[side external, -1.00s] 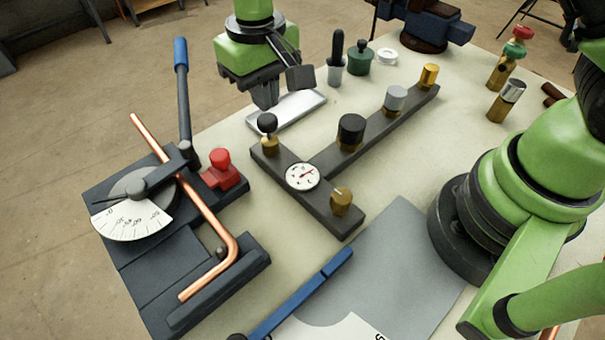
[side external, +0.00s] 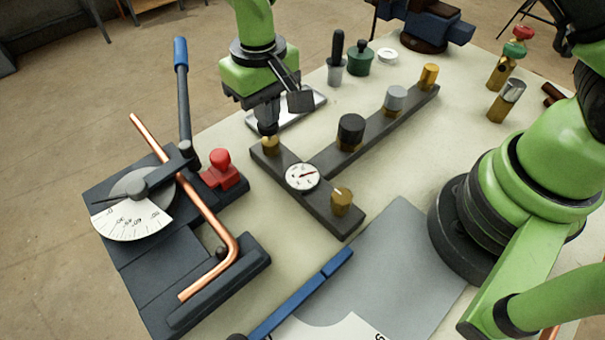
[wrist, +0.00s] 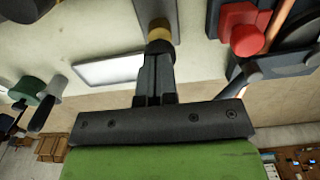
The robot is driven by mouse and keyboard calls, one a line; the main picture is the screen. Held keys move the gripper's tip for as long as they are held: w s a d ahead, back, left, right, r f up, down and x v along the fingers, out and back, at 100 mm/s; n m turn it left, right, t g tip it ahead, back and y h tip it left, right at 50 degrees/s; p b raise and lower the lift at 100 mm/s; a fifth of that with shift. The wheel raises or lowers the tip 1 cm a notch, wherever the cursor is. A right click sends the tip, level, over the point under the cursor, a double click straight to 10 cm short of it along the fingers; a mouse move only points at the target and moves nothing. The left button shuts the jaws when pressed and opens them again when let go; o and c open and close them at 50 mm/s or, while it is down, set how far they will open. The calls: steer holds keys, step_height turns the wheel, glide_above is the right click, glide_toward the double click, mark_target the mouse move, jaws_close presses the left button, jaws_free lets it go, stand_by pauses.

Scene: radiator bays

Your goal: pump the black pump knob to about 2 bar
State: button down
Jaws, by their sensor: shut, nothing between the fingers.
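The black pump knob sits on a brass fitting (side external: 271,144) at the left end of the dark manifold bar. The gripper now hides most of the knob in the side external view. My gripper (side external: 268,128) is shut and points down, its fingertips over the knob. In the wrist view my gripper (wrist: 158,48) ends at the knob, with the brass fitting (wrist: 159,30) showing just beyond. I cannot tell whether the tips press on the knob. The white round gauge (side external: 302,177) is on the bar; its needle is too small to read surely.
The manifold bar (side external: 318,203) also carries a brass knob (side external: 341,200), a black cap (side external: 351,130), a grey cap (side external: 396,98) and a brass cap (side external: 429,75). A pipe bender (side external: 185,255) with a red block (side external: 221,170) stands left. A silver tray (side external: 290,112) lies behind.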

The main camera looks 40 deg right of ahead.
steer(key=shift+f, duration=0.6)
steer(key=shift+r, duration=1.95)
step_height(320, 180, up, 7)
steer(key=shift+f, duration=3.35)
steer(key=shift+f, duration=0.1)
steer(key=shift+f, duration=0.95)
